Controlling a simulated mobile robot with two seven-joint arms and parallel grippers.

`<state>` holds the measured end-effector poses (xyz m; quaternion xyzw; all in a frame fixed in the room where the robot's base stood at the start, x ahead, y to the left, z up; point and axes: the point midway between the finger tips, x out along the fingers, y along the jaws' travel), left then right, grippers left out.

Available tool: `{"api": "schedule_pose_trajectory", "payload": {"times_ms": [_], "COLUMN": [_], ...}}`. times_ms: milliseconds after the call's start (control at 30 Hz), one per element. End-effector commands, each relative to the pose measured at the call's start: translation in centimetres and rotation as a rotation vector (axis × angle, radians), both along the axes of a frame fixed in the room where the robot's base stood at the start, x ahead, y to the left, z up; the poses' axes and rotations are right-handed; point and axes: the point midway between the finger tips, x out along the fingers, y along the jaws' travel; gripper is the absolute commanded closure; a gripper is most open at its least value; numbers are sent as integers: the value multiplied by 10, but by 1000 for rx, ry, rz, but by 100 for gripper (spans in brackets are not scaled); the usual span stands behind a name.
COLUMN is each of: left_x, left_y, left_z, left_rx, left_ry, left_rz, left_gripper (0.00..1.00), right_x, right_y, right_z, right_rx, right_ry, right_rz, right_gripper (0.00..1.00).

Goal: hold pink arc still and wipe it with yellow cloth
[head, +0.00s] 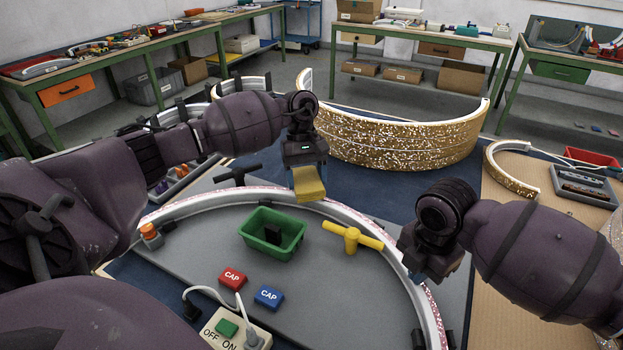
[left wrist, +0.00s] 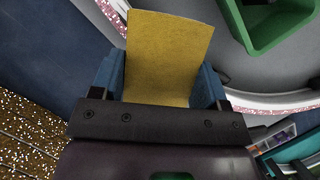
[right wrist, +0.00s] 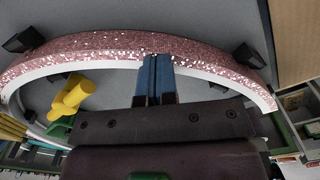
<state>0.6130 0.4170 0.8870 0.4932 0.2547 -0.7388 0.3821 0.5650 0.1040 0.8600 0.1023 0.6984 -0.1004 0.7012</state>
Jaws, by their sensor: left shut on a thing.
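The pink glitter arc (head: 208,197) curves around the grey board, with a white inner face and pink glitter outer face. My left gripper (head: 306,168) is shut on the yellow cloth (head: 308,186), above the far middle of the arc. In the left wrist view the cloth (left wrist: 168,55) spans between the blue fingers and hides part of the arc; contact is unclear. My right gripper (head: 418,270) is at the arc's right side. In the right wrist view its blue fingers (right wrist: 154,78) are together and overlap the arc (right wrist: 95,45); I cannot tell whether they touch it.
Inside the arc are a green bin (head: 272,232), a yellow T-handle (head: 351,238), red (head: 232,279) and blue (head: 268,297) cap blocks and a switch box (head: 237,331). A large gold glitter arc (head: 400,138) stands behind. Dark clamps sit along the arc.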

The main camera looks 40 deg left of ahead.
Motion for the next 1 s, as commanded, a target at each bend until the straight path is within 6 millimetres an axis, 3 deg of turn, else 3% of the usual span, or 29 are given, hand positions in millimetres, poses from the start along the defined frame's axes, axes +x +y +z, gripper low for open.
{"api": "schedule_pose_trajectory", "payload": {"times_ms": [33,600,1000], "left_x": [-1,-7,-9], "left_y": [3,29,34], "left_z": [-4,-4,-4], "left_rx": [1,1,0], "left_ry": [5,6,5], "left_rz": [0,1,-1], "left_gripper": [51,51,51], "right_x": [-3,-4,-4], "right_y": [-1,-1,-1], "right_z": [-9,-10,-10], "right_rx": [-7,-7,-7], "right_ry": [12,16,16], "right_rz": [0,1,1], "right_gripper": [100,100,100]}}
